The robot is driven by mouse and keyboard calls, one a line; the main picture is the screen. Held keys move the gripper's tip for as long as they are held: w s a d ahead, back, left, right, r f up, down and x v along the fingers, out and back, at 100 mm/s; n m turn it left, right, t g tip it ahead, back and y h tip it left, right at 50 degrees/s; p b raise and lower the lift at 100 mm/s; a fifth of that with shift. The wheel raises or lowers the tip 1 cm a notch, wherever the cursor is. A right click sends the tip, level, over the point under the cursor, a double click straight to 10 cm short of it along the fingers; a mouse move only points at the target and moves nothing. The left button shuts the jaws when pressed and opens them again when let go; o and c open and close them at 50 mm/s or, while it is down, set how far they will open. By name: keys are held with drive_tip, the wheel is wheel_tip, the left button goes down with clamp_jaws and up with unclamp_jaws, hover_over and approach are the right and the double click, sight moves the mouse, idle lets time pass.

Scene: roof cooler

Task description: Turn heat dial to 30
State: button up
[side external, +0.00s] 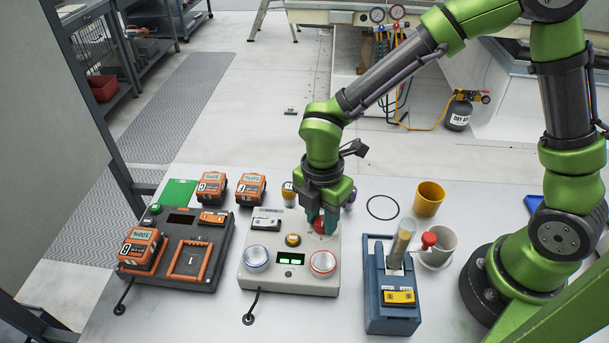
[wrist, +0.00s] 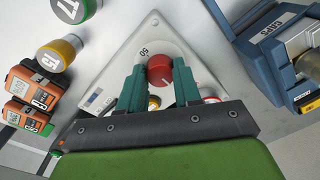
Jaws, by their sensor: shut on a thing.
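The grey control box (side external: 249,278) stands on the table with two large round buttons, a small yellow button, a rocker switch and a green-lit display too small to read. Its red heat dial (side external: 319,226) is at the far right part of its top, partly hidden by my gripper (side external: 322,221). In the wrist view, my gripper's teal fingers (wrist: 159,75) are on either side of the red dial (wrist: 160,68) and shut on it. A printed "50" (wrist: 143,52) shows beside the dial. The other scale marks are hidden, and the dial's setting cannot be told.
An orange-and-black charger (side external: 178,268) stands left, with orange batteries (side external: 211,186) behind it. A blue caps box (side external: 392,315) stands close on the right, near a white cup (side external: 440,247) and a yellow cup (side external: 429,199). A cable (side external: 253,306) lies in front.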

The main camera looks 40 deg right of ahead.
sight(323, 217)
drive_tip(key=shift+m, duration=0.3)
drive_tip(key=m, duration=0.5)
drive_tip(key=shift+m, duration=0.3)
drive_tip(key=m, duration=0.5)
drive_tip(key=shift+d, duration=0.1)
drive_tip(key=shift+m, duration=0.4)
drive_tip(key=o, duration=1)
drive_tip(key=shift+o, duration=0.2)
drive_tip(key=shift+r, duration=0.15)
wheel_tip(323, 217, up, 17)
drive_tip(key=shift+w+d, duration=0.2)
drive_tip(key=shift+d, duration=0.05)
drive_tip(key=shift+f, duration=0.2)
